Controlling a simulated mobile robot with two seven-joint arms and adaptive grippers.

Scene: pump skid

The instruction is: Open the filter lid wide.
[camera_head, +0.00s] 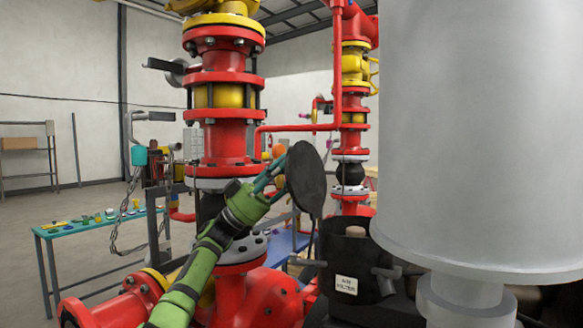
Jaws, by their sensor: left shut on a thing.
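The filter lid (307,180) is a dark round disc. It stands raised, nearly on edge, above and to the left of the filter housing. The black housing (343,270) carries an "AIR FILTER" label (346,285). Its top is uncovered, and a tan-topped part (355,232) shows inside. My left gripper (272,178), on the green arm from the lower left, is shut on the lid at the lid's left side. The exact contact is small and partly hidden. The hinge cannot be made out clearly. My right gripper is not in view.
A large grey cylinder (475,130) fills the right side, close to the housing. A red and yellow pipe column (222,110) rises behind my left arm, with a red pump (245,300) below. A green table (95,227) with small parts stands at the left.

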